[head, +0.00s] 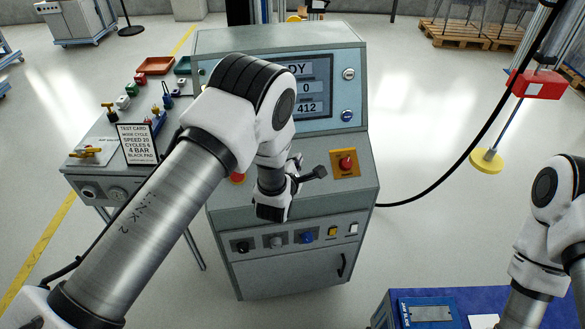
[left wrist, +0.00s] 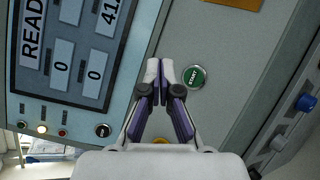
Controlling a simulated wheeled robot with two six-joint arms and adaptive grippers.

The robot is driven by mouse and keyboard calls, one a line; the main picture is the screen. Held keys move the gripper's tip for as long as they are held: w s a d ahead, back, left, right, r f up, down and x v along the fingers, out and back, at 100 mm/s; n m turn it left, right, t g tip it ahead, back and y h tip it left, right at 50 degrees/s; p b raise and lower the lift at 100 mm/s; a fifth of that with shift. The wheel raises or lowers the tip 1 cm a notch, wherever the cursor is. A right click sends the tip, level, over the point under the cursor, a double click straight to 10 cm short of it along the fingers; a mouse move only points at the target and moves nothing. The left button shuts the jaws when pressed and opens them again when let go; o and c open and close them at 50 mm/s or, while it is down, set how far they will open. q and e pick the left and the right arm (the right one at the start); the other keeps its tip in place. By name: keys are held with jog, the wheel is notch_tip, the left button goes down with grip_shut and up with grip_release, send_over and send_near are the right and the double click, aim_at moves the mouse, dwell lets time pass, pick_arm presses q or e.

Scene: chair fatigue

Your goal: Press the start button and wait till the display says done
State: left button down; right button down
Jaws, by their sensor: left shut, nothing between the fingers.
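The green start button (left wrist: 194,76) is on the console's sloped panel in the left wrist view. My left gripper (left wrist: 160,68) is shut and empty, with its fingertips just beside the button in that view. I cannot tell how far above the panel they are. In the head view my left arm hides the start button. The display (head: 312,88) is partly covered by my arm there. In the left wrist view the display (left wrist: 75,52) reads READY, with zeros below. My right gripper is out of view.
A red stop button on a yellow plate (head: 345,163) is on the panel to the right. Knobs and switches (head: 306,236) line the console front. A side table with a test card (head: 137,143) stands left. A blue case (head: 428,312) is at bottom right.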

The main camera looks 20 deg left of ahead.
pick_arm(q)
jog(key=w+f+b, duration=0.1)
jog(key=f+b, duration=0.1)
jog(key=w+a+f+b, duration=0.1)
jog(key=f+b, duration=0.1)
jog(key=w+a+f+b, duration=0.1)
jog(key=f+b, duration=0.1)
jog(key=shift+w+f, duration=0.25)
jog(key=shift+f, duration=0.1)
jog(key=shift+w+a+f+b, duration=0.15)
jog(key=shift+w+f+b, duration=0.2)
jog(key=shift+b, duration=0.2)
dwell(0.7)
jog(key=shift+w+a+f+b, duration=0.1)
jog(key=shift+w+f+b, duration=0.1)
jog(key=shift+f+b, duration=0.15)
jog(key=shift+w+a+f+b, duration=0.15)
jog(key=shift+f+b, duration=0.1)
jog(key=shift+b, duration=0.2)
dwell(0.4)
jog(key=shift+s+d+r+p, duration=0.25)
jog(key=shift+s+r+p, duration=0.2)
jog(key=shift+r+p, duration=0.2)
